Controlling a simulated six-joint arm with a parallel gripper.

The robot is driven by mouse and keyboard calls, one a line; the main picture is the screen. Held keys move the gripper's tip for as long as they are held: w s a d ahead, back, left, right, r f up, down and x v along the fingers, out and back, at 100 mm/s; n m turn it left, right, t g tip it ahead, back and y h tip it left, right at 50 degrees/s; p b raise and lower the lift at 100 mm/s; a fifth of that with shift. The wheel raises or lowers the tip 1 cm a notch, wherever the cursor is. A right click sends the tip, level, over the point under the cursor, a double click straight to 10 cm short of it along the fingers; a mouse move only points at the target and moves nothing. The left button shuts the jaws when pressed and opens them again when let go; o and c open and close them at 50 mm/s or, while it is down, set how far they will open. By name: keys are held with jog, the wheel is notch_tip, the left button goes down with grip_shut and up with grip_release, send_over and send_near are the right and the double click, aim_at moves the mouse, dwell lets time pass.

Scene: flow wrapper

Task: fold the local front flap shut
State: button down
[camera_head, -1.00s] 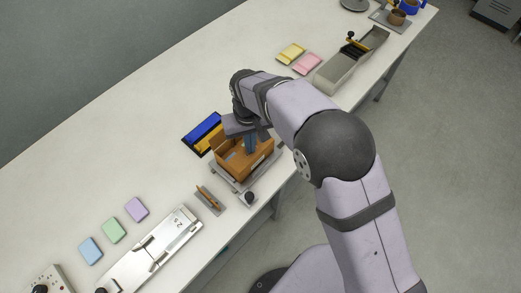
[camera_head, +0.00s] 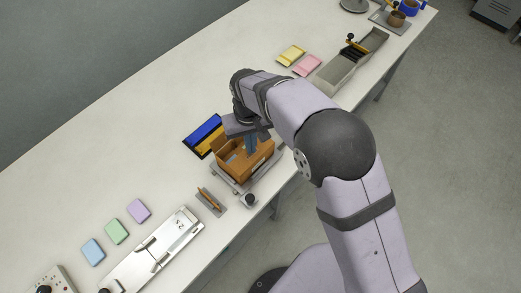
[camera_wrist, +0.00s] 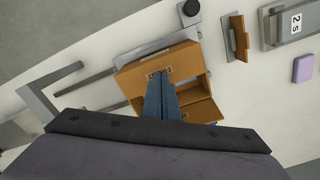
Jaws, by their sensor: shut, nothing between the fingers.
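The orange-brown carton (camera_head: 252,166) stands on a grey holder at mid-bench, partly covered by my arm. In the wrist view, a broad carton panel (camera_wrist: 178,60) with a small dark printed mark faces me. A panel, perhaps a flap (camera_wrist: 199,111), stands out at the lower right beside an opening. In the wrist view, the fingertips (camera_wrist: 160,80) overlap the carton by the printed mark; contact is unclear.
A blue and yellow item (camera_head: 203,135) lies left of the carton. A small brown piece on a grey plate (camera_head: 211,200) and a metal device (camera_head: 158,250) are nearer the front. Coloured pads (camera_head: 116,231) lie at left. A grey trough (camera_head: 350,62) is at upper right. The bench's back left is clear.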

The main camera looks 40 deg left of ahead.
jog(key=shift+r+p, duration=1.6)
jog(key=shift+r, duration=1.05)
jog(key=shift+a, duration=0.1)
jog(key=shift+w+a+f+n, duration=0.1)
jog(key=shift+w+a+n, duration=0.1)
jog(key=shift+a+n, duration=0.15)
jog(key=s+d+f+g+h, duration=0.1)
jog(key=s+d+f, duration=0.15)
jog(key=d, duration=0.55)
jog(key=s+d+f+h, duration=0.1)
jog(key=s+d+f, duration=0.15)
jog(key=d, duration=0.55)
jog(key=w+d+r+m, duration=0.2)
jog(key=d+r+m, duration=0.1)
jog(key=d, duration=0.7)
jog(key=w+d+r+m+y, duration=0.1)
jog(key=w+d+r+m, duration=0.2)
jog(key=d, duration=0.8)
jog(key=w+d+r+m+t+y, duration=0.1)
jog(key=d+r+m, duration=0.3)
jog(key=d, duration=0.7)
jog(key=w+m+b, duration=0.1)
jog(key=m, duration=0.1)
jog(key=shift+w+r+m, duration=0.3)
jog(key=shift+r+m, duration=0.05)
jog(key=shift+r, duration=0.05)
